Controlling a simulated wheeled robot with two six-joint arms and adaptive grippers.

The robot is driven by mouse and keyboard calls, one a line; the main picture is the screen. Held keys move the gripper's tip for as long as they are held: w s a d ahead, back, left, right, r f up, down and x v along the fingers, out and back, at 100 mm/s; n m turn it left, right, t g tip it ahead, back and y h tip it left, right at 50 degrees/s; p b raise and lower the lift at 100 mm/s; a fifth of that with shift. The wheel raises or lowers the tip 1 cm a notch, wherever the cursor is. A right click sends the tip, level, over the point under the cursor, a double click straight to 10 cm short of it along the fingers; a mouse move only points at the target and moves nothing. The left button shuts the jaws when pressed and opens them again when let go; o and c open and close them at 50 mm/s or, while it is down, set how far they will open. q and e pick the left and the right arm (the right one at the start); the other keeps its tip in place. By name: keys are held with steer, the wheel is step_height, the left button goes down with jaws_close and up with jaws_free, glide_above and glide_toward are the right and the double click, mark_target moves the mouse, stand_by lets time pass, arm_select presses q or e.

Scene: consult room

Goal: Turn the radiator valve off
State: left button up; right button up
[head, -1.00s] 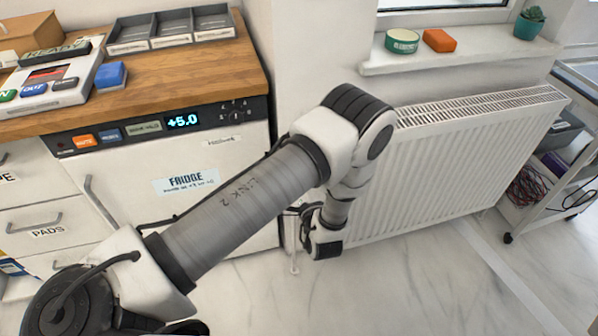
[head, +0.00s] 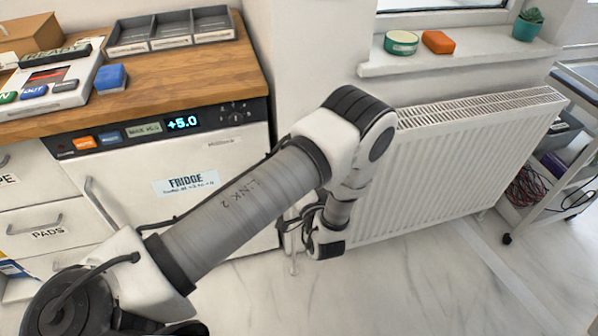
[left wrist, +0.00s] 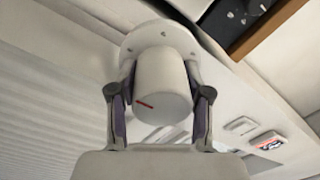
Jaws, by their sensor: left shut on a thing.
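The radiator valve (left wrist: 163,88) is a white round knob with a short red mark on its end face. In the left wrist view it sits between the two fingers of my left gripper (left wrist: 160,105), which is shut on it from both sides. The red mark lies slightly tilted at the left of the face. The white ribbed radiator (head: 450,165) stands under the window sill. In the head view my left arm reaches to the radiator's lower left end, and its wrist hides the valve and the fingertips. My right gripper is not in view.
The fridge (head: 170,200) under the wooden counter (head: 180,75) stands close on the left of my arm. A trolley (head: 560,160) stands at right. The floor in front is clear.

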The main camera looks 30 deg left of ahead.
arm_select(q)
steer(key=n, duration=0.4)
steer(key=shift+r+n, duration=0.1)
steer(key=shift+n, duration=0.2)
steer(key=n, duration=0.4)
steer(key=shift+s+a+n+p, duration=0.1)
steer(key=shift+n+p, duration=0.2)
steer(key=shift+p, duration=0.05)
steer(key=n, duration=0.4)
steer(key=shift+n, duration=0.3)
steer(key=n, duration=0.4)
steer(key=shift+s+a+g+p, duration=0.1)
steer(key=shift+g+p, duration=0.2)
steer(key=shift+p, duration=0.05)
steer(key=n, duration=0.5)
steer(key=n+p, duration=0.1)
steer(key=n, duration=0.3)
steer(key=shift+s+h, duration=0.1)
steer(key=shift+h, duration=0.2)
steer(key=n, duration=0.4)
steer(key=shift+f+n, duration=0.2)
steer(key=shift+n, duration=0.2)
steer(key=n+p, duration=0.1)
steer(key=n, duration=0.3)
steer(key=shift+f, duration=0.1)
